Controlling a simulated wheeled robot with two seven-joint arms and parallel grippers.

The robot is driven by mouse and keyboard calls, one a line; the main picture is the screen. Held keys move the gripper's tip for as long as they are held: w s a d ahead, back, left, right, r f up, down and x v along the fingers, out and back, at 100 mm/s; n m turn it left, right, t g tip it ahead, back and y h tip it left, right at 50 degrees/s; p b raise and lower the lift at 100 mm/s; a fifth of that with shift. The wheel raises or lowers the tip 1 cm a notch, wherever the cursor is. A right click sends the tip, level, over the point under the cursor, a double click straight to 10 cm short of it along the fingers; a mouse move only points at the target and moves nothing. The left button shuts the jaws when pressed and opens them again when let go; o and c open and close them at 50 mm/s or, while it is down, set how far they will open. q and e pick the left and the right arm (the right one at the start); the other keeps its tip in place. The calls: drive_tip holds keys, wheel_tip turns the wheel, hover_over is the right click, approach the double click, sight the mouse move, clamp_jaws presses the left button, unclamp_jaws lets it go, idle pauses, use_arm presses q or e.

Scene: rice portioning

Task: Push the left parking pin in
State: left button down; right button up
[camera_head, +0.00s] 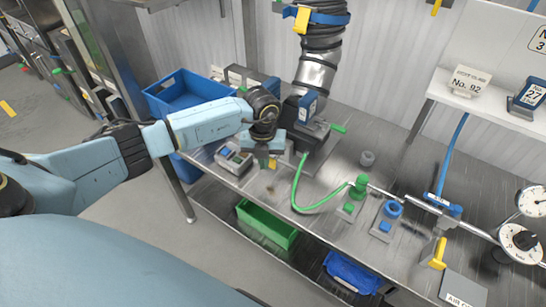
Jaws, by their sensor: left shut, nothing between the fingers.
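My left arm reaches in from the left, and my left gripper (264,162) is shut and empty. It points down over the left part of the metal bench (335,165), in front of the dark fixture (312,135) under the ribbed duct. A small green piece (339,128) sticks out of the fixture's right side. I cannot tell which part is the left parking pin; it may be hidden behind my gripper. A grey box with buttons (233,158) sits just left of the gripper. My right gripper is not in view.
A green hose (297,190) curves from the fixture to a green fitting (359,186). A blue knob (393,209), a yellow handle (438,254) and a round gauge (520,243) stand to the right. A blue crate (165,108) is behind my arm; a green bin (268,226) is below.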

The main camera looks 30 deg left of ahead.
use_arm(q)
drive_tip(key=shift+w, duration=0.1)
idle(0.3)
drive_tip(key=shift+w+d+f+b, duration=0.1)
drive_tip(key=shift+w+b, duration=1.1)
drive_tip(key=shift+w, duration=0.05)
drive_tip(key=shift+w+d+b, duration=0.1)
drive_tip(key=shift+w+b, duration=1.1)
drive_tip(key=shift+w, duration=0.05)
drive_tip(key=r+p, duration=0.2)
drive_tip(key=s+r+p, duration=0.1)
drive_tip(key=r+p, duration=0.2)
drive_tip(key=s+r+p, duration=0.1)
drive_tip(key=r+p, duration=0.1)
drive_tip(key=p, duration=0.1)
drive_tip(key=shift+s+a+r, duration=0.1)
drive_tip(key=shift+s+r, duration=0.05)
